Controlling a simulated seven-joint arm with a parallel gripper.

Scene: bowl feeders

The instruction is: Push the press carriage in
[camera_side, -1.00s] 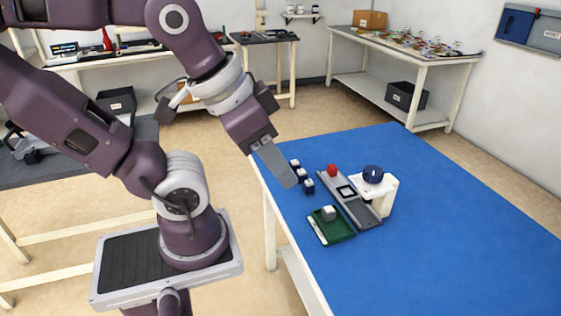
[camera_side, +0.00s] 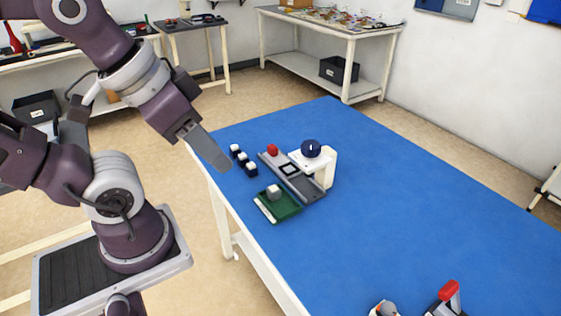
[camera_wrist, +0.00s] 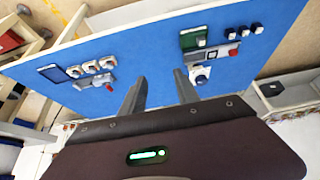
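The press stands on the blue table as a white frame (camera_side: 327,168) with a dark blue knob (camera_side: 311,148), beside a grey rail (camera_side: 310,190). On the rail, a piece with a dark-edged white square (camera_side: 289,169) lies outside the frame's head, with a red knob (camera_side: 272,150) at the rail's far end. I cannot tell exactly where the carriage's edges are. The press also shows in the wrist view, with its blue-and-white head (camera_wrist: 200,77). My gripper (camera_side: 222,163) is above the table's left edge, apart from the press. In the wrist view its fingers (camera_wrist: 160,92) are apart and empty.
A green tray (camera_side: 290,207) with a pale grey cube (camera_side: 274,191) sits in front of the rail. Several dark blocks with white tops (camera_side: 243,160) stand left of it. A red-handled device (camera_side: 448,292) is at the near edge. The table's middle is clear.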

